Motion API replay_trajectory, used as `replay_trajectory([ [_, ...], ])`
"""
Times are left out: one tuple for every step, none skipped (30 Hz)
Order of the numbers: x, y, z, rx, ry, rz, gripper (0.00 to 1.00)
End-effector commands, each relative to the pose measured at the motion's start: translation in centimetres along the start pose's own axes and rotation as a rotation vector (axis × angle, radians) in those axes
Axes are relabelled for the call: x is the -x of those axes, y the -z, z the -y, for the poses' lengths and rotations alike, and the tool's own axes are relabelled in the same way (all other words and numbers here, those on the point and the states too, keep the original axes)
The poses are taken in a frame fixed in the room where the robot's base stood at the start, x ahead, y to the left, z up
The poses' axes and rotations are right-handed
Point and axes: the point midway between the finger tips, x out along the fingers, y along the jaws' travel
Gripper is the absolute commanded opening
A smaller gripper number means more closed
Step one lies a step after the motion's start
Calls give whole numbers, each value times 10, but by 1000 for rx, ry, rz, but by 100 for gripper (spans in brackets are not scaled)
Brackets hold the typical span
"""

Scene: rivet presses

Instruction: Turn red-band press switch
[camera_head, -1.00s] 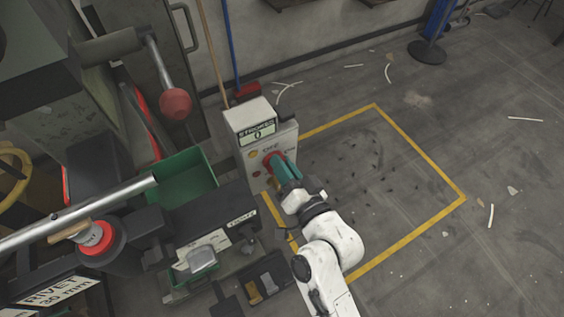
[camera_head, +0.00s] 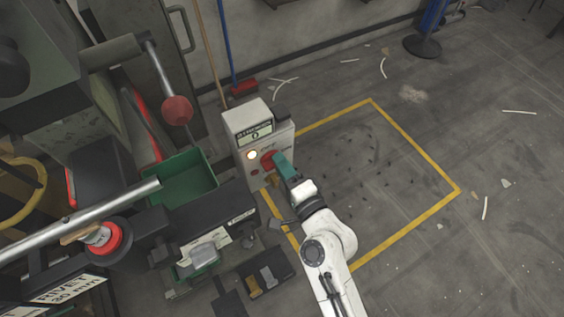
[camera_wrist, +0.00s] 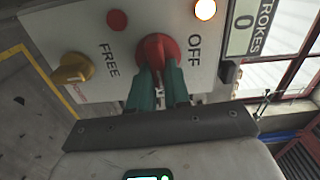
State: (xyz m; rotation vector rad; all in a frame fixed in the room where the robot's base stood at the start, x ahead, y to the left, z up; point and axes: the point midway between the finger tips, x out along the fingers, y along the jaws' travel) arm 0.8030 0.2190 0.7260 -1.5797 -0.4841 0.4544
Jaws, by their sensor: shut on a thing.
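A grey control box (camera_head: 262,118) stands beside the press. Its red rotary switch (camera_wrist: 156,48) shows in the wrist view between the printed words OFF and FREE. My gripper (camera_wrist: 160,70) has its two green fingers closed on the switch. In the head view my gripper (camera_head: 279,161) reaches the switch (camera_head: 268,159) from the lower right and partly hides it. A lamp (camera_wrist: 205,9) near OFF glows bright; it also shows lit in the head view (camera_head: 252,155). The switch's exact pointing direction is hard to tell. The press has a red band (camera_head: 105,239) at the left.
The box's STROKES counter (camera_wrist: 240,30) reads 0. A yellow knob (camera_wrist: 73,68) and a small red button (camera_wrist: 117,19) sit on the same panel. A green bin (camera_head: 185,180) and a red ball-ended lever (camera_head: 176,110) are to the left. Yellow-outlined floor on the right is clear of large objects.

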Motion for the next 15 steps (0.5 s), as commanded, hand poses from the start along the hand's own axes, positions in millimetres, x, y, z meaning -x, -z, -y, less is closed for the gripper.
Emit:
replay_trajectory([
  [0, 1, -1, -18, -2, -2, 0],
  [0, 1, -1, -28, -2, -2, 0],
  [0, 1, -1, -39, -2, -2, 0],
  [0, 1, -1, -46, -2, -2, 0],
  [0, 1, -1, -53, -2, -2, 0],
  [0, 1, -2, -61, -2, -2, 0],
  [0, 1, -2, -65, -2, -2, 0],
  [0, 1, -2, -69, -2, -2, 0],
  [0, 1, -2, -73, -2, -2, 0],
  [0, 1, -2, -76, -2, -2, 0],
  [0, 1, -2, -77, -2, -2, 0],
  [0, 1, -2, -79, -2, -2, 0],
  [0, 1, -2, -80, -2, -2, 0],
  [0, 1, -2, -80, -2, -2, 0],
  [0, 1, -2, -80, -2, -2, 0],
])
